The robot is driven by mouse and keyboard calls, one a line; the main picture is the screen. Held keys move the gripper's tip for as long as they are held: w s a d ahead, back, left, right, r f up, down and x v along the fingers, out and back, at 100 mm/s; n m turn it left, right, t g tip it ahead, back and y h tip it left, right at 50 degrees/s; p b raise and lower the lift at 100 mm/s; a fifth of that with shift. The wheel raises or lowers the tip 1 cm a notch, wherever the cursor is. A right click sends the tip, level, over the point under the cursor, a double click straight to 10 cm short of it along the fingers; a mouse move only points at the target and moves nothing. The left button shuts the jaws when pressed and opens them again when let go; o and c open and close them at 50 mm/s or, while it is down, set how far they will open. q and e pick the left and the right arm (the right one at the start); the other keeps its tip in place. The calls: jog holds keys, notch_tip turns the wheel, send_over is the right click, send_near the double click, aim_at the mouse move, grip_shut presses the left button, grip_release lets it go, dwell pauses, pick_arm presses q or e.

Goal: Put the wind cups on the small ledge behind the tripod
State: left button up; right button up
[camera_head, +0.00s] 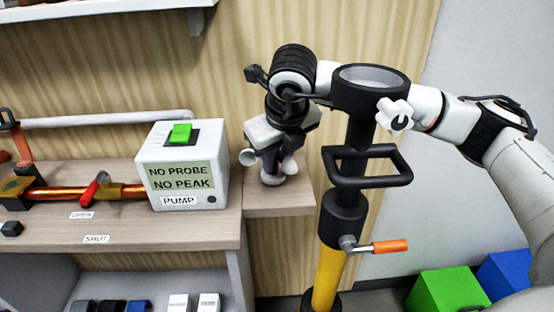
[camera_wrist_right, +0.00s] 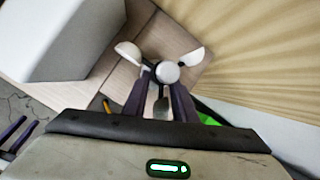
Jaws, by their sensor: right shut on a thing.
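The wind cups (camera_head: 272,178), pale cups around a white hub, are between the fingers of my right gripper (camera_head: 270,160), which is shut on them. In the right wrist view the white hub of the wind cups (camera_wrist_right: 167,72) sits at the tips of the dark fingers (camera_wrist_right: 160,98), with cups spreading to the sides. They are over the small wooden ledge (camera_head: 290,203); I cannot tell whether they touch it. The tripod (camera_head: 328,275), with a yellow lower post and a black ring top, stands in front and to the right. My left gripper is not in view.
A white pump box (camera_head: 157,170) with a green switch stands close left of the ledge. A copper pipe with a red-handled valve (camera_head: 95,190) lies further left. My right arm passes behind the tripod's ring top (camera_head: 370,105). Green (camera_head: 447,290) and blue boxes are low right.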

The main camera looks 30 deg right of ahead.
jog(key=shift+f+b, duration=0.55)
jog(key=shift+b, duration=0.05)
jog(key=shift+c, duration=0.2)
dwell(0.5)
jog(key=o, duration=1.6)
jog(key=shift+o, duration=0.2)
jog(key=shift+r, duration=0.2)
jog(key=shift+r+p, duration=1.8)
jog(key=shift+r, duration=1.55)
